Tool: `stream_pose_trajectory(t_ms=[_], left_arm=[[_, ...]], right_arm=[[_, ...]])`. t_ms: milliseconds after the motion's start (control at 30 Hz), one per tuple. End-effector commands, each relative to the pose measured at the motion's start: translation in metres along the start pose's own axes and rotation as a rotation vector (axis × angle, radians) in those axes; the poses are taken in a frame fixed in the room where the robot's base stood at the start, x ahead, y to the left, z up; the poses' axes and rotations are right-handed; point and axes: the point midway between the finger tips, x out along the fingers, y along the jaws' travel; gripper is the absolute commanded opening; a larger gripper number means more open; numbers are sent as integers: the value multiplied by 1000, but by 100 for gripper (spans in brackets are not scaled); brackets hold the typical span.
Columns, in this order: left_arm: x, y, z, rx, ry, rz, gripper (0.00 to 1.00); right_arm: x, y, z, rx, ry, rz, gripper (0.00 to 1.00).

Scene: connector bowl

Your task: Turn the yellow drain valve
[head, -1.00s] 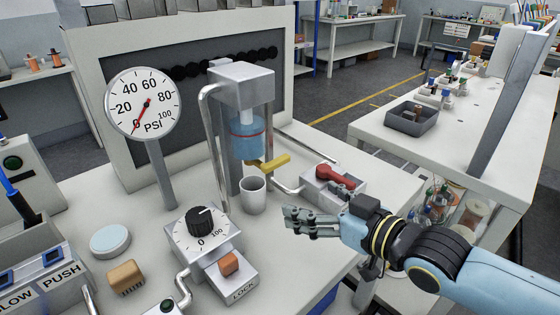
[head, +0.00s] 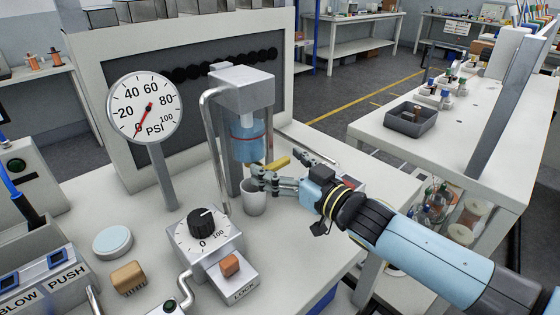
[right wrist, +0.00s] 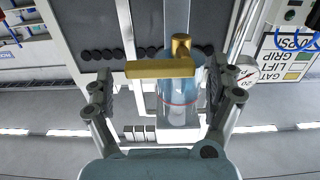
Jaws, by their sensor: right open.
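The yellow drain valve (head: 278,162) sits below the clear vessel of blue liquid (head: 248,140) under a grey metal block. My right gripper (head: 282,173) is open and close to the valve's handle, partly covering its surroundings in the head view. In the right wrist view, the yellow valve (right wrist: 160,68) lies crosswise between my open right fingers (right wrist: 165,80), with a gap at the left finger; contact at the right finger is unclear. My left gripper is not in view.
A grey cup (head: 254,199) stands under the vessel, just beside my right fingers. A pressure gauge (head: 145,106) on a post and a black dial (head: 202,219) stand to the left. A red-handled part is mostly hidden behind my right gripper.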

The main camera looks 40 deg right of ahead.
Motion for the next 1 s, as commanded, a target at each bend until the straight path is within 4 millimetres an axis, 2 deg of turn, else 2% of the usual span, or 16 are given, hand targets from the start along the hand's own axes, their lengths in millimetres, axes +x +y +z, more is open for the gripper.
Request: stream_pose_trajectory(t_ms=[267,367,700,1000], left_arm=[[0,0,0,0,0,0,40],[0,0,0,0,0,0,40],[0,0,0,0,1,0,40],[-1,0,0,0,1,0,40]], right_arm=[[2,0,1,1,-1,0,90],[2,0,1,1,-1,0,80],[2,0,1,0,-1,0,35],[2,0,-1,-31,0,0,34]])
